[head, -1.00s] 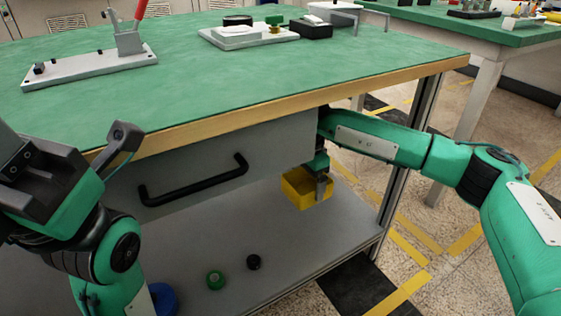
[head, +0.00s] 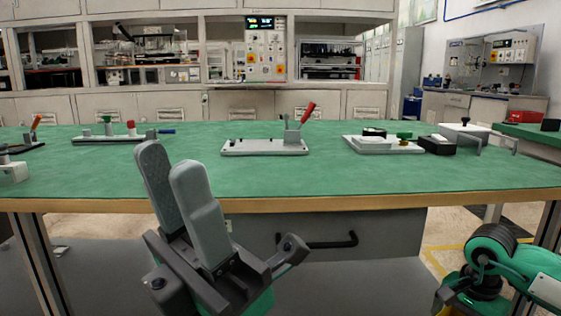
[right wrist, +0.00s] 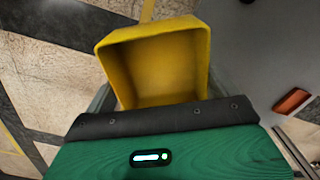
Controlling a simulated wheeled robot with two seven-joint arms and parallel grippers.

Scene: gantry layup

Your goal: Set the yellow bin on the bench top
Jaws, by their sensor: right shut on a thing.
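The yellow bin (right wrist: 165,65) fills the upper middle of the right wrist view, its open mouth partly facing the camera. My right gripper (right wrist: 158,100) is shut on it; the fingers are mostly hidden by the bin. In the head view the bin and right gripper are out of sight; only my right arm shows at the lower right. The green bench top (head: 330,182) stretches across the head view. My left gripper (head: 168,158) is empty, pointing up in front of the bench's near edge.
A grey fixture with a red handle (head: 265,147) stands mid-bench. A white plate with knobs (head: 383,145) and a black box (head: 437,145) are to its right. Another fixture (head: 110,138) is at the left. The front strip is clear. A drawer (head: 385,228) hangs below.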

